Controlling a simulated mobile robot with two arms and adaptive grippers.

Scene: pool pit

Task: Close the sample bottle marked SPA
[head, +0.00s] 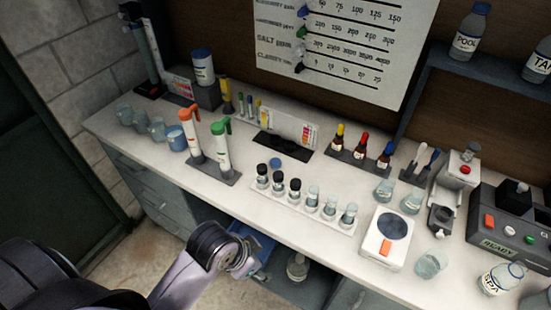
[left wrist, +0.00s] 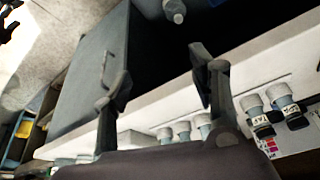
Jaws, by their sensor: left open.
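A round blue cap-like disc (head: 275,162) lies on the counter behind the vial rack, far to the left of the bottle. My left arm comes in from the lower left in the head view, in front of the counter; its fingers are not clear there. In the left wrist view my left gripper (left wrist: 159,65) is open and empty, near the counter's front edge.
A rack (head: 305,207) holds several vials, some black-capped. Labelled bottles (head: 470,35) stand on the upper shelf. Open shelving lies below the counter.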

